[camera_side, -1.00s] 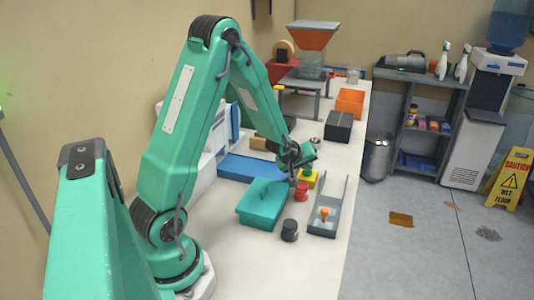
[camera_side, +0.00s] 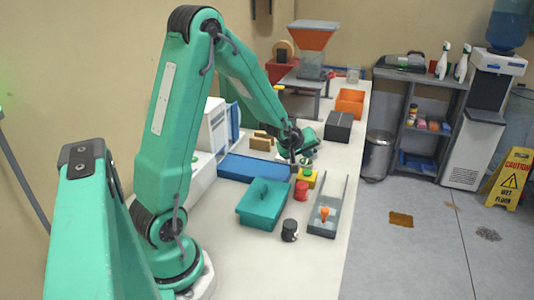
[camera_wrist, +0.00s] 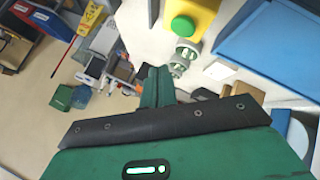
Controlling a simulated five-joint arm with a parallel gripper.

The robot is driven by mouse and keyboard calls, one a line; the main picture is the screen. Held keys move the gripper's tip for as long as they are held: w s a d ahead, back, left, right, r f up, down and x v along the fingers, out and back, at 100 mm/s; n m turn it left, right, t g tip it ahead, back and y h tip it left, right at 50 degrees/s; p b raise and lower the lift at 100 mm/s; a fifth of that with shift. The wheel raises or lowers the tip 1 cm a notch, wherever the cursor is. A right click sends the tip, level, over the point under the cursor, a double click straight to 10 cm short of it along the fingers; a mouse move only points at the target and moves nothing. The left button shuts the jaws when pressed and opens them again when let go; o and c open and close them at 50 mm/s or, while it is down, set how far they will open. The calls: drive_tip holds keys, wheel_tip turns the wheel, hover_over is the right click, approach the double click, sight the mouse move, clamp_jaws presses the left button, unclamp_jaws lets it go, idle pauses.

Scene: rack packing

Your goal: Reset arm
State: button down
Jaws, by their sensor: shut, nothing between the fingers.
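My gripper (camera_side: 293,158) is above the table in the side view, over the right end of the blue tray and close to the yellow block. In the wrist view its green fingers (camera_wrist: 158,86) are together with nothing between them. The yellow block (camera_wrist: 203,14) with a green button (camera_wrist: 182,25) is beyond the fingers in the wrist view. It also shows partly in the side view (camera_side: 311,180).
A black box (camera_side: 338,127) and an orange bin (camera_side: 350,101) are further back. The front table is clear.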

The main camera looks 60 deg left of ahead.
drive_tip(key=shift+r, duration=0.7)
drive_tip(key=s+d+r+m+h, duration=0.1)
drive_tip(key=s+d+r+m, duration=0.3)
drive_tip(key=d+r, duration=0.25)
drive_tip(key=s+d+r+m+g+h, duration=0.1)
drive_tip(key=s+d+r+m, duration=0.2)
drive_tip(key=s, duration=0.6)
drive_tip(key=s+d+r+m+g+h, duration=0.1)
drive_tip(key=s+d+r+m, duration=0.3)
drive_tip(key=s+d+m, duration=0.3)
drive_tip(key=s+d, duration=0.3)
drive_tip(key=shift+s+d+g+h, duration=0.15)
drive_tip(key=shift+d+g+h, duration=0.15)
drive_tip(key=shift+g+h, duration=0.1)
